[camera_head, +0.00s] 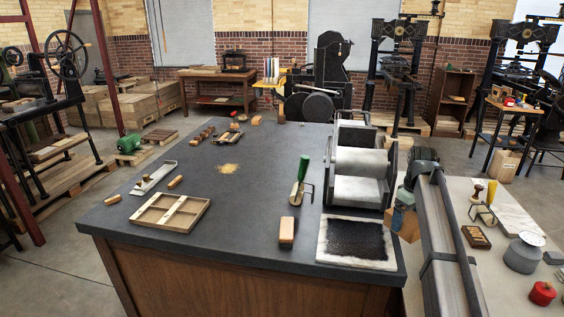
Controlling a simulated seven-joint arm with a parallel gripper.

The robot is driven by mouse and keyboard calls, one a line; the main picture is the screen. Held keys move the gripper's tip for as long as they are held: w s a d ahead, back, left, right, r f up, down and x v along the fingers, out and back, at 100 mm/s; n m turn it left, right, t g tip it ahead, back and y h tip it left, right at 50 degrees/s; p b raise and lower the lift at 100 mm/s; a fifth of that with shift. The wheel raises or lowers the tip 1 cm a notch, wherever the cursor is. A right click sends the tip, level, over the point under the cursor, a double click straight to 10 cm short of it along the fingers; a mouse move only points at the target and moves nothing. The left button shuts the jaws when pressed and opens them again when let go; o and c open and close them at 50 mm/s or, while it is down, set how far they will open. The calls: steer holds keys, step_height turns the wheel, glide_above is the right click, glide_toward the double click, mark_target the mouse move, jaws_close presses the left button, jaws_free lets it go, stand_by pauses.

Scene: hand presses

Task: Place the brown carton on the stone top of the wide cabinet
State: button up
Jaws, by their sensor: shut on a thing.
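The wide cabinet (240,215) has a dark stone top and a brown wooden body, and fills the middle of the view. My gripper (404,203) is at the end of my arm, just beyond the right edge of the stone top. It is shut on the brown carton (408,228), which hangs tilted below it. The carton is beside the cabinet's right edge in the picture; I cannot tell its exact height. My arm and gripper hide part of it.
On the stone top stand a roller press (361,165), an inked slab (356,242), a green-handled tool (299,183), a tan block (287,231) and a wooden frame (168,212). The middle of the top is mostly clear. A light table (512,265) with small items lies right.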

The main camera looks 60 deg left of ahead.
steer(key=s+a+r+n, duration=0.3)
steer(key=s+a+n, duration=0.2)
steer(key=s+a, duration=1.2)
steer(key=s+a+r+n, duration=0.2)
steer(key=s+a+n, duration=0.3)
steer(key=s+a, duration=1.25)
steer(key=shift+d+f, duration=0.15)
steer(key=shift+f, duration=2.15)
steer(key=shift+d+f, duration=0.15)
steer(key=shift+f, duration=2.1)
steer(key=shift+f, duration=0.1)
steer(key=o, duration=0.9)
step_height(320, 180, up, 12)
